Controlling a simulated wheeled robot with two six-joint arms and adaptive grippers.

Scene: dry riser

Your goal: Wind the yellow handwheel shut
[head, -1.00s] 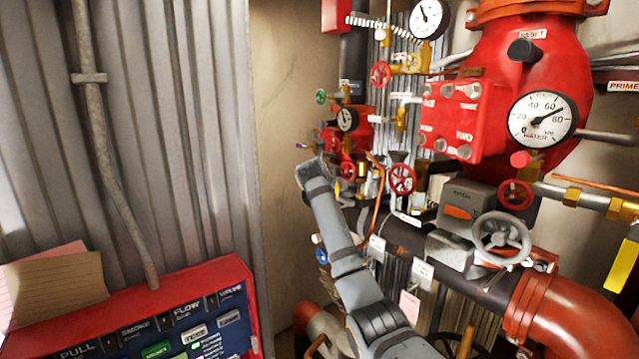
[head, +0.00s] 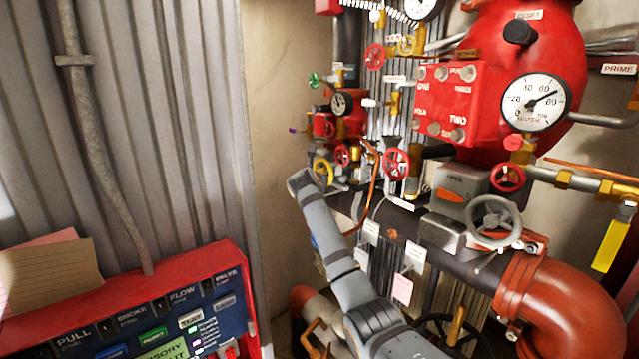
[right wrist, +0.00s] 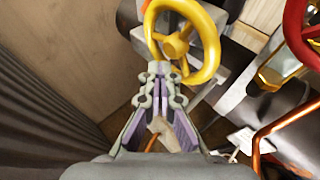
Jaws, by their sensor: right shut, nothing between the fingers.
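The yellow handwheel (head: 323,170) shows in the head view just beyond the end of my right arm, which covers part of it. In the right wrist view the yellow handwheel (right wrist: 214,43) stands at the top middle, with its round hub and spokes visible. My right gripper (right wrist: 158,68) is shut and empty, its fingertips together at the lower left part of the rim. I cannot tell whether they touch the rim. In the head view the gripper's fingers are hidden behind my arm. My left gripper is in neither view.
Several red handwheels (head: 396,164) sit to the right of the yellow one. A curved copper pipe (head: 368,190) runs close by. A large grey handwheel (head: 495,221) and dark pipe lie further right. A red-framed panel (head: 150,300) fills the lower left. Bare wall is left of the valves.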

